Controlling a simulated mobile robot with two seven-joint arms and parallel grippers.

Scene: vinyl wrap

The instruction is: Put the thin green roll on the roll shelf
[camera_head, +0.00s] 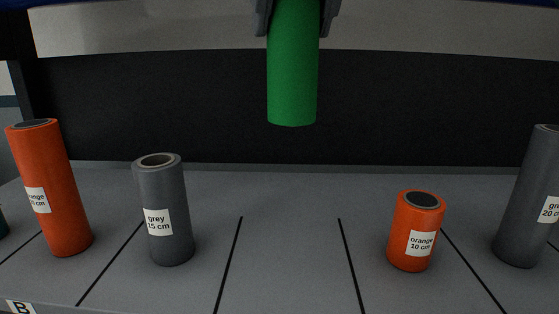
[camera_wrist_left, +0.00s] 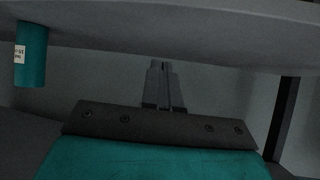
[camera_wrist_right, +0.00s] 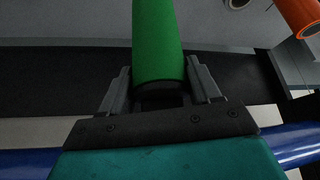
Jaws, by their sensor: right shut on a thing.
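The thin green roll (camera_head: 292,75) hangs upright at the top middle of the head view, above the grey shelf (camera_head: 285,195). My right gripper (camera_head: 297,18) is shut on its upper part. The right wrist view shows the green roll (camera_wrist_right: 155,40) between the two fingers (camera_wrist_right: 160,85). The roll's lower end is free and apart from the shelf. My left gripper (camera_wrist_left: 164,85) shows only in the left wrist view, with its fingers together and nothing between them.
On the shelf stand a tall orange roll (camera_head: 50,190), a grey 15 cm roll (camera_head: 165,210), an orange 10 cm roll (camera_head: 415,232) and a grey 20 cm roll (camera_head: 528,195). The lane between the middle black lines is empty. A teal roll (camera_wrist_left: 31,55) shows in the left wrist view.

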